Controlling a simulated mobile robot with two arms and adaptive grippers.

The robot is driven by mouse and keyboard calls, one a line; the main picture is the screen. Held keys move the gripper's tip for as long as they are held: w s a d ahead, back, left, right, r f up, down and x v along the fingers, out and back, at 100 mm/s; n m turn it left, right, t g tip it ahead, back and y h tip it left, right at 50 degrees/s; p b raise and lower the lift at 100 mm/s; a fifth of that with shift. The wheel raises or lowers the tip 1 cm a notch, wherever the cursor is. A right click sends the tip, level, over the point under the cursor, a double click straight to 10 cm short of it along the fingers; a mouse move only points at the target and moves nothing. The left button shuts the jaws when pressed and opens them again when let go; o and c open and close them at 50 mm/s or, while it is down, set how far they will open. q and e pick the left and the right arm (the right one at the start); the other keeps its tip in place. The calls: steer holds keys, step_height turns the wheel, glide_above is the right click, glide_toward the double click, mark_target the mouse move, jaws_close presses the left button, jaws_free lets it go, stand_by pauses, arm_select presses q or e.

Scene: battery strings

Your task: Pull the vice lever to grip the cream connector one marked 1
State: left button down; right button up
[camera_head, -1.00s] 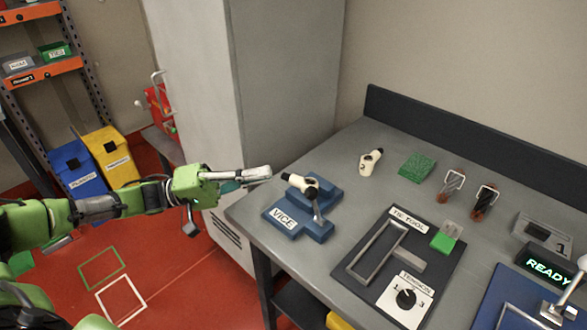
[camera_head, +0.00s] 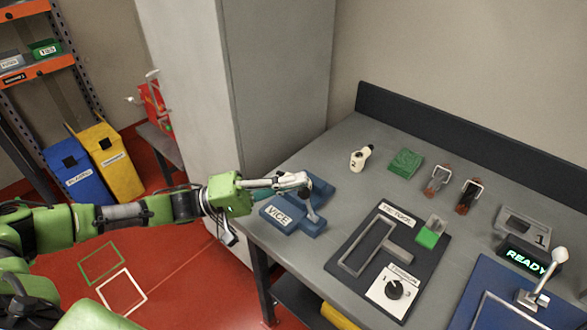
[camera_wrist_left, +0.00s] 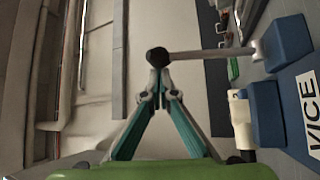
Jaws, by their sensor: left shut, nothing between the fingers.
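The blue vice (camera_head: 318,190), labelled VICE, sits at the table's left corner; its blue jaws also show in the left wrist view (camera_wrist_left: 288,42). Its metal lever (camera_head: 314,212) ends in a black knob, which in the left wrist view (camera_wrist_left: 157,55) lies just beyond my fingertips. My right gripper is out of view.
Another cream connector (camera_head: 360,158) stands behind the vice, near a green block (camera_head: 405,163). The tie tool board (camera_head: 345,240) with its tension dial lies to the right. A tall grey cabinet (camera_head: 285,80) rises behind my left gripper.

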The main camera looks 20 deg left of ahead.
arm_select(q)
steer(key=shift+f, duration=0.1)
steer(key=shift+s+a+f+m+h+b, duration=0.15)
steer(key=shift+s+m+h+b, duration=0.2)
steer(key=shift+s+m+b, duration=0.1)
steer(key=shift+s+a+f+m+h+b, duration=0.1)
steer(key=shift+s+m+h+b, duration=0.2)
steer(key=shift+m+h+b, duration=0.1)
steer(key=shift+r, duration=0.1)
